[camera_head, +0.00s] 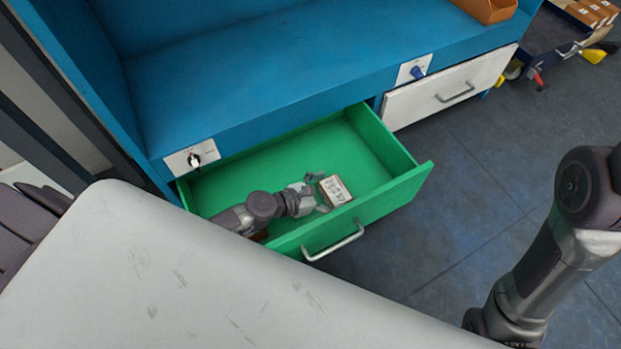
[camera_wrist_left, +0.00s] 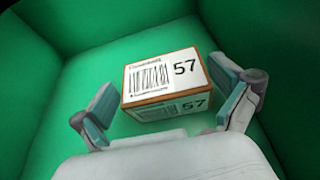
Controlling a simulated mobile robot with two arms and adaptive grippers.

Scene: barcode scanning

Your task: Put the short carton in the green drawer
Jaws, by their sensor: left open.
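The short carton (camera_head: 335,190) is a small brown box with white barcode labels. It lies inside the open green drawer (camera_head: 423,176), toward its right front part. In the left wrist view the carton (camera_wrist_left: 163,84) shows the number 57 and rests in the green drawer (camera_wrist_left: 40,60). My left gripper (camera_head: 318,192) reaches into the drawer. In the left wrist view its fingers (camera_wrist_left: 172,108) are spread wide on either side of the carton's near end, with gaps between. My right arm shows at the right edge, but its gripper is out of view.
A blue workbench (camera_head: 230,80) stands over the drawer. A shut white drawer (camera_head: 450,90) is to the right. An orange bin (camera_head: 488,8) sits on the bench. A grey-white surface (camera_head: 180,270) fills the lower left. Dark floor (camera_head: 450,220) is clear at right.

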